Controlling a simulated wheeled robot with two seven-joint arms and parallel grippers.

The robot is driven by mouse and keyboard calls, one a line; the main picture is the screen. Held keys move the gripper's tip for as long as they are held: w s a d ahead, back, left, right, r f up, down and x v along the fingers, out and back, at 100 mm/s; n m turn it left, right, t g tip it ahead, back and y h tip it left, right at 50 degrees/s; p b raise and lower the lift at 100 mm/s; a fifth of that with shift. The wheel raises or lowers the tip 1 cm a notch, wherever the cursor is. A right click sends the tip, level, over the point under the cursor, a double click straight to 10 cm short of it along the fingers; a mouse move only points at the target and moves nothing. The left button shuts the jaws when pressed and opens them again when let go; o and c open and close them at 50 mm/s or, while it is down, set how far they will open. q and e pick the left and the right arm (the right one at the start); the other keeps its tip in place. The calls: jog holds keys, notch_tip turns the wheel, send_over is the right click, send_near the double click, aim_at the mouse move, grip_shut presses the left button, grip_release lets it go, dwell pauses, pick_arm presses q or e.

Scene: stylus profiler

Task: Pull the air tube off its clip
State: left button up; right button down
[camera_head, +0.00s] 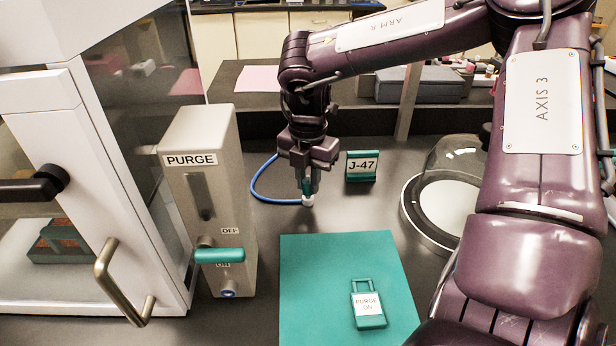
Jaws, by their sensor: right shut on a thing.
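My right gripper points down and is shut on the tube's end, close above the bench. A bit of teal shows between the fingers; I cannot tell whether it is the clip. The fingers hide the exact grip. My left gripper is not in view.
A teal mat (300,290) with a PURGE ON tag (367,304) lies in front. The PURGE box has a teal lever (220,256). A glass-sided cabinet (135,255) fills the left.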

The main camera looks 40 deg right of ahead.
aim_at(308, 181)
jog(key=shift+r+p, duration=1.3)
jog(key=shift+r, duration=0.5)
notch_tip(308, 181, up, 5)
jog(key=p, duration=0.4)
jog(key=shift+f, duration=0.2)
